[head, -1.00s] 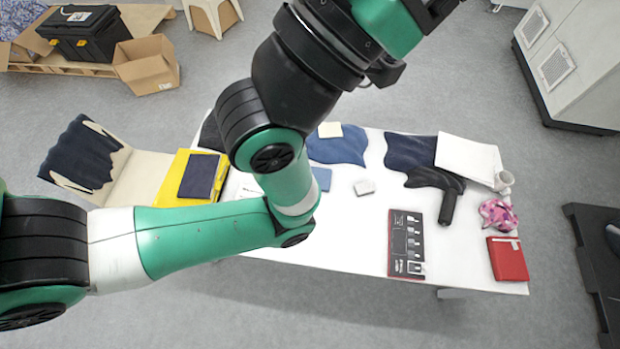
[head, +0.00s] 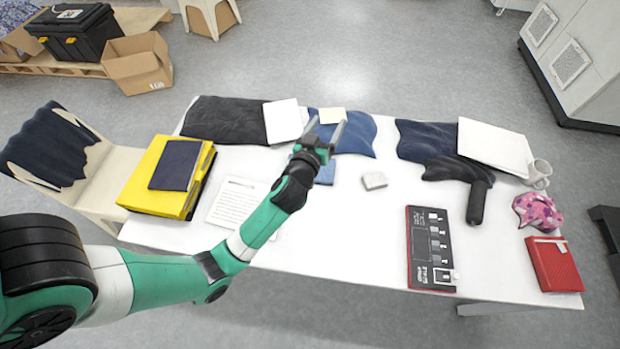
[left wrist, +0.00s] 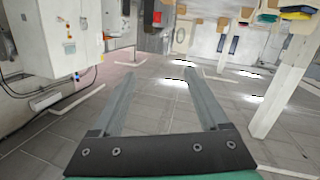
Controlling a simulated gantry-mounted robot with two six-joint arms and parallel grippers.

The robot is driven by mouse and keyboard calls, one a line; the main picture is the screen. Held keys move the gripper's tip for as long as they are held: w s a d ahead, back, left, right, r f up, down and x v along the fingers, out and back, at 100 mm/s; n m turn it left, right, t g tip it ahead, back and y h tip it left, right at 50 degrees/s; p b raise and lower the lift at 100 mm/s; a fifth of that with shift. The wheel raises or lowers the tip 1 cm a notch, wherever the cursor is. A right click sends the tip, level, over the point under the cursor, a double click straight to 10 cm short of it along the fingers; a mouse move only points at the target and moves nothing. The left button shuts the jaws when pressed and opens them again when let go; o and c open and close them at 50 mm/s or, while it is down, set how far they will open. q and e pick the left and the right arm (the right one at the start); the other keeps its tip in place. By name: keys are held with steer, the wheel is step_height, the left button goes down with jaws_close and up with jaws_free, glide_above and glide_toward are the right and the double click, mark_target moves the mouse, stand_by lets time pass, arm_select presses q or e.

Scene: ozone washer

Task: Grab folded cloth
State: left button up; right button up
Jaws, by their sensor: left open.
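Several cloth-like pieces lie on the white table: a black one (head: 225,118) at the back left, a blue one (head: 357,136) at the back middle, a navy one (head: 422,138) further right and a pink patterned one (head: 537,211) near the right end. I cannot tell which is the folded cloth. My left gripper (head: 325,128) is open in front of the blue cloth in the head view, with its fingers overlapping it in the picture; contact is unclear. In the left wrist view my open fingers (left wrist: 160,75) have nothing between them. My right gripper is not in view.
A yellow box-like stack (head: 140,190) with a navy book (head: 176,165) on it stands at the table's left. A black drill-shaped object (head: 477,203), a red-black panel (head: 430,247), a red book (head: 554,265) and a cup (head: 540,174) lie right.

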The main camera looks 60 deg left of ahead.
arm_select(q)
steer(key=s+a+f+g+b, duration=0.1)
steer(key=s+f+b, duration=0.2)
steer(key=f, duration=0.6)
steer(key=s+a+f+g+b, duration=0.1)
steer(key=s+f, duration=0.4)
steer(key=f, duration=0.5)
steer(key=s+a+f+g+b, duration=0.2)
steer(key=s+f+b, duration=0.3)
steer(key=f, duration=0.4)
steer(key=shift+f+g+b, duration=0.25)
steer(key=shift+g+b, duration=0.1)
steer(key=shift+g, duration=0.05)
steer(key=shift+s+a, duration=0.1)
steer(key=shift+a, duration=0.1)
steer(key=shift+r, duration=0.15)
steer(key=b+x, duration=0.1)
steer(key=x, duration=0.5)
steer(key=shift+w+a, duration=0.25)
steer(key=shift+w+a+f+n+b, duration=0.15)
steer(key=shift+a+f+n+b, duration=0.15)
steer(key=shift+f+b, duration=0.1)
steer(key=b+x, duration=0.1)
steer(key=x, duration=0.3)
steer(key=shift+w+a+b, duration=0.1)
steer(key=shift+w+b, duration=0.1)
steer(key=shift+b, duration=0.1)
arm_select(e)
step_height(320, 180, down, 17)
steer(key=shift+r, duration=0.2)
